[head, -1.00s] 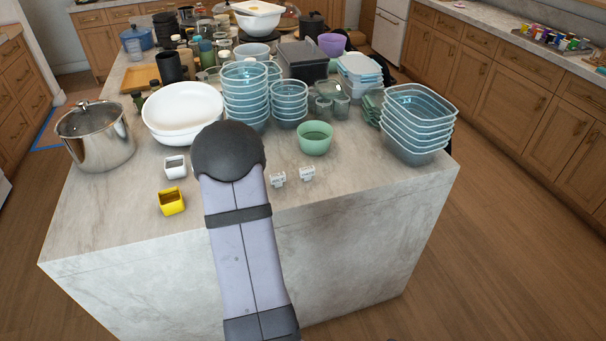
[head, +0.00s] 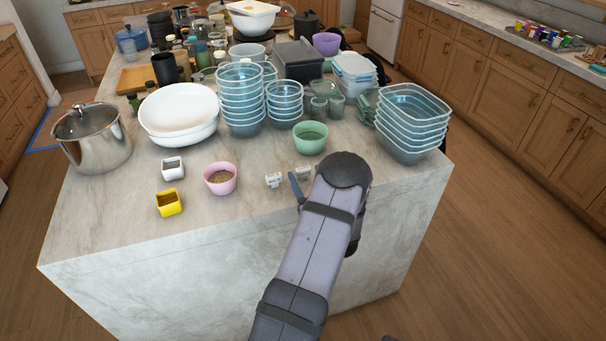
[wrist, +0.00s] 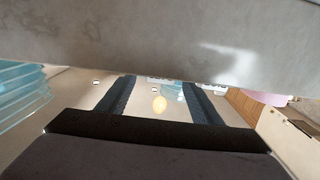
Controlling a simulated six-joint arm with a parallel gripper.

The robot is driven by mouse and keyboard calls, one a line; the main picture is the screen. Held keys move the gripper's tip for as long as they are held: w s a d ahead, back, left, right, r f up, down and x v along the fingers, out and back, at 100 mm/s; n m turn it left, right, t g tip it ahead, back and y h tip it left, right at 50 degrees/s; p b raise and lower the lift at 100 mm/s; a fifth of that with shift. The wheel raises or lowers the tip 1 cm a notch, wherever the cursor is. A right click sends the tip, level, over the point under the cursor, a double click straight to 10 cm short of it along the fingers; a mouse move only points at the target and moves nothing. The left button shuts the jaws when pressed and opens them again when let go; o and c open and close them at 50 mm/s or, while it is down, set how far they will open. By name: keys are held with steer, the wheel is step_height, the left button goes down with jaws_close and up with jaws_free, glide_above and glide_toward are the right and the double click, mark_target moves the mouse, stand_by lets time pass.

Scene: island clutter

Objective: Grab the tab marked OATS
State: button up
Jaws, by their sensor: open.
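Two small white tabs stand near the front edge of the island: a left tab (head: 273,180) and a right tab (head: 302,173). Their lettering is too small to read, so I cannot tell which is OATS. My gripper (wrist: 158,84) is open, its two dark fingers apart in the wrist view with nothing clearly held between them. In the head view one blue-grey finger shows between the tabs, close to both; the arm hides the other finger. I cannot tell whether the finger touches a tab. White bits of tab show beyond the fingertips in the wrist view.
A pink bowl (head: 220,179) with grainy contents, a yellow holder (head: 169,203) and a white holder (head: 172,168) stand left. A green bowl (head: 309,138) is behind the tabs. Stacked clear containers (head: 411,122) stand right. The front right counter (head: 400,185) is clear.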

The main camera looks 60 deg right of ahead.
steer(key=shift+p+x, duration=0.35)
steer(key=shift+x, duration=0.6)
steer(key=shift+w+d+r+p, duration=0.2)
steer(key=shift+w+p, duration=0.1)
steer(key=shift+p, duration=0.05)
steer(key=p+x, duration=0.1)
steer(key=x, duration=0.1)
steer(key=shift+w+d+p, duration=0.3)
steer(key=shift+p, duration=0.1)
steer(key=shift+x, duration=0.8)
steer(key=shift+c, duration=0.3)
steer(key=c, duration=1.1)
steer(key=shift+o, duration=0.2)
steer(key=shift+r, duration=0.2)
